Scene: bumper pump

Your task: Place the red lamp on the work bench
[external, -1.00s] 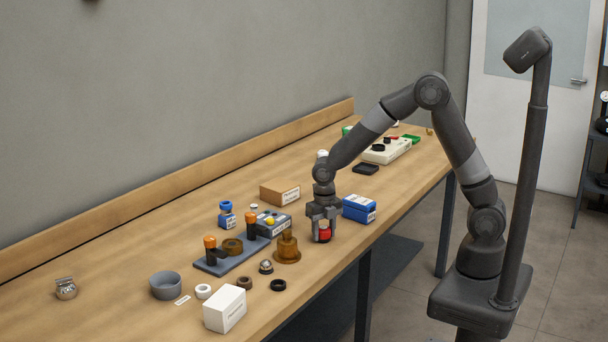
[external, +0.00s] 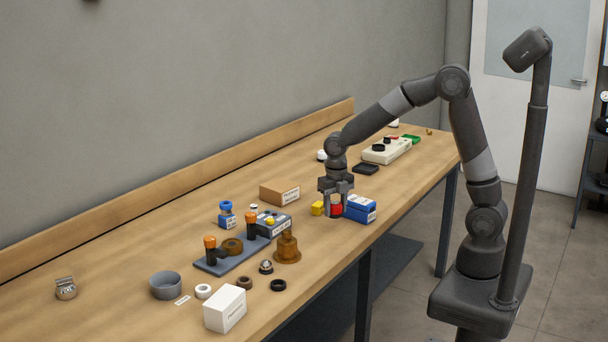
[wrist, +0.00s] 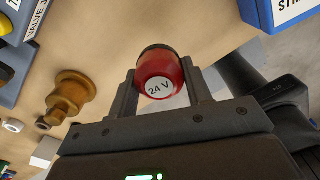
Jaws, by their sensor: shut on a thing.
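The red lamp (external: 336,210) is a small red cylinder with a dark rim, held between the fingers of my gripper (external: 337,206). In the wrist view the red lamp (wrist: 160,76) shows a white label reading "24 V". My gripper (wrist: 162,90) is shut on it, with one finger on each side. The lamp is close to the top of the work bench (external: 330,260); I cannot tell whether it touches it.
A blue box (external: 359,208) is just right of my gripper. A brown flanged part (external: 287,248) and a blue-grey plate with orange-topped posts (external: 228,258) lie nearer the camera. Bare bench lies in front.

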